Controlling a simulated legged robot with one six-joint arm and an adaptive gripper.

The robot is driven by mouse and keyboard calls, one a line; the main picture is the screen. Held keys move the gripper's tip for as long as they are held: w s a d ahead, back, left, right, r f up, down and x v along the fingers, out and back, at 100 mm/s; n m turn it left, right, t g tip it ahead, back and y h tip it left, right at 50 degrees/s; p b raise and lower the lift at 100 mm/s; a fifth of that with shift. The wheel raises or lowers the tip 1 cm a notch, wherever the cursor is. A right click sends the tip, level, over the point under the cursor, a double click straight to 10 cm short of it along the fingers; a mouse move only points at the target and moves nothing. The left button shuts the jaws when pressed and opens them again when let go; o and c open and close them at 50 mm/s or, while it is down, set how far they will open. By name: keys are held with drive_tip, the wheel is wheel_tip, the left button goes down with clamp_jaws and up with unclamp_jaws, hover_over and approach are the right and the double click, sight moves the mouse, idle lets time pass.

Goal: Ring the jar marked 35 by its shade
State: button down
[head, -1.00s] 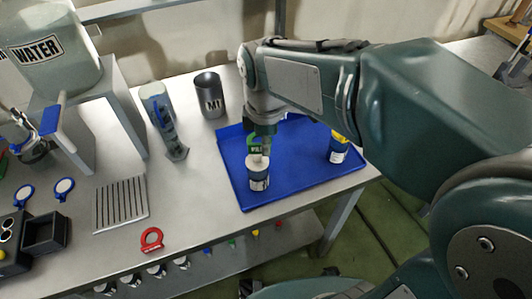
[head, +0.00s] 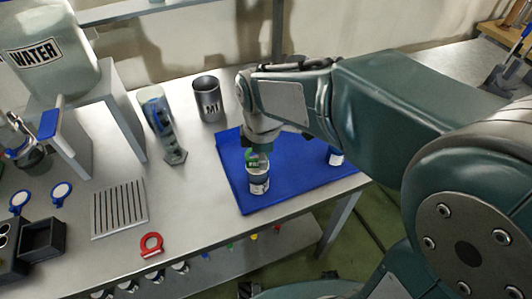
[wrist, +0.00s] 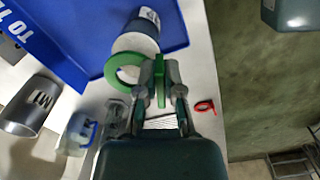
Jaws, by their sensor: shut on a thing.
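My gripper (wrist: 160,85) is shut on the handle of a green ring (wrist: 117,76). In the head view the green ring (head: 257,160) shows just at the top of a jar. This jar (head: 258,181) has a dark body, a pale label and a white lid, and stands upright on the blue tray (head: 245,206). In the wrist view the ring overlaps the edge of the white lid (wrist: 135,42); I cannot tell whether it goes around it. A second jar (head: 336,158) stands farther right on the tray, partly hidden by my arm. I cannot read the jar numbers.
A red ring (head: 151,245) lies near the table's front edge, beside a slotted grey plate (head: 119,206). A dark cup marked M1 (head: 208,99) and a clear vessel (head: 162,125) stand behind. Two blue-and-white round tags (head: 61,193) lie at left. The tray's front right is clear.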

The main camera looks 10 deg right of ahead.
drive_tip(key=shift+a+f, duration=0.4)
drive_tip(key=shift+f, duration=0.1)
drive_tip(key=shift+d+f, duration=0.65)
drive_tip(key=shift+d, duration=0.05)
drive_tip(key=shift+a, duration=0.4)
drive_tip(key=c, duration=0.7)
unclamp_jaws()
drive_tip(key=shift+d, duration=0.15)
wheel_tip(320, 180, up, 12)
drive_tip(key=shift+f, duration=0.1)
